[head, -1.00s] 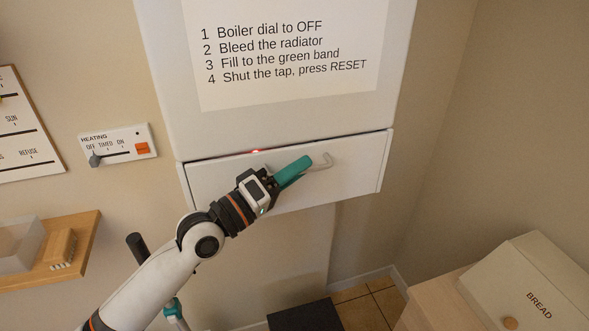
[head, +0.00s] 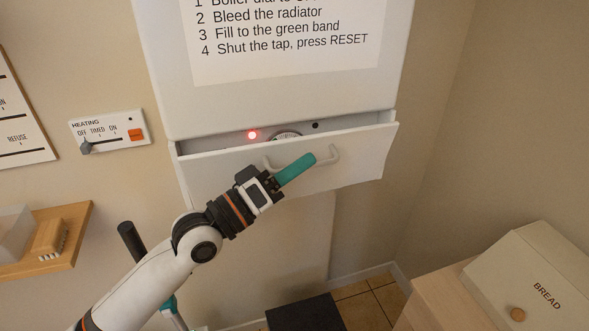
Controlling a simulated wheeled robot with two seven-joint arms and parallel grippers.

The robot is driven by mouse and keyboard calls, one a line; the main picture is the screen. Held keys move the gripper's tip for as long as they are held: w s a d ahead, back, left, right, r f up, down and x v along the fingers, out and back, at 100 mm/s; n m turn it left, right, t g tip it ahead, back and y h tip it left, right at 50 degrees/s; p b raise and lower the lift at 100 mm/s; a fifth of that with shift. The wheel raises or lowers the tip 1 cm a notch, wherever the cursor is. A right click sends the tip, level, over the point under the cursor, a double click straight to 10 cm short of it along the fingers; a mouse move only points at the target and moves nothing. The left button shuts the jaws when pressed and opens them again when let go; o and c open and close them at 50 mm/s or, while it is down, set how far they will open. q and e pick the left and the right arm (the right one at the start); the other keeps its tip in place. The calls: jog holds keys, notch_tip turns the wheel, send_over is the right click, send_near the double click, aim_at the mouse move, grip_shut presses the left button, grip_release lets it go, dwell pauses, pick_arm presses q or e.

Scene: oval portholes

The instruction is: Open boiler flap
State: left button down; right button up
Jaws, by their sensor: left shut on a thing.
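The boiler (head: 290,95) is a white wall unit with a printed instruction sheet. Its flap (head: 350,172) is a white panel at the bottom, tilted outward at the top. In the gap above the flap show a lit red light (head: 252,135), part of a dial (head: 287,134) and a small dark hole or button (head: 315,125). My left gripper (head: 300,167), with teal fingers, is shut on the flap's pale handle (head: 332,155); the fingers hide the handle's middle.
A heating control panel (head: 110,132) is on the wall at left. Below it, a wooden shelf (head: 60,262) holds a brush (head: 50,237) and a clear container (head: 14,235). A bread bin (head: 530,285) stands at lower right. A dark box (head: 305,313) is on the floor.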

pick_arm(q)
jog(key=s+d+f+m+g+h+b, duration=0.1)
jog(key=s+f+m+g+h+b, duration=0.1)
jog(key=f+m+b, duration=0.5)
jog(key=s+d+f+m+g+h+b, duration=0.1)
jog(key=s+f+m+g+b, duration=0.3)
jog(key=m+b, duration=0.7)
jog(key=shift+s+f+m+g+h+b, duration=0.4)
jog(key=shift+f+g+h+b, duration=0.4)
jog(key=shift+f+g+b, duration=0.95)
jog(key=shift+d+f+t, duration=0.1)
jog(key=shift+f+t, duration=0.3)
jog(key=shift+t, duration=0.15)
jog(key=c, duration=1.5)
grip_release()
jog(key=b+v, duration=0.1)
jog(key=v, duration=1.1)
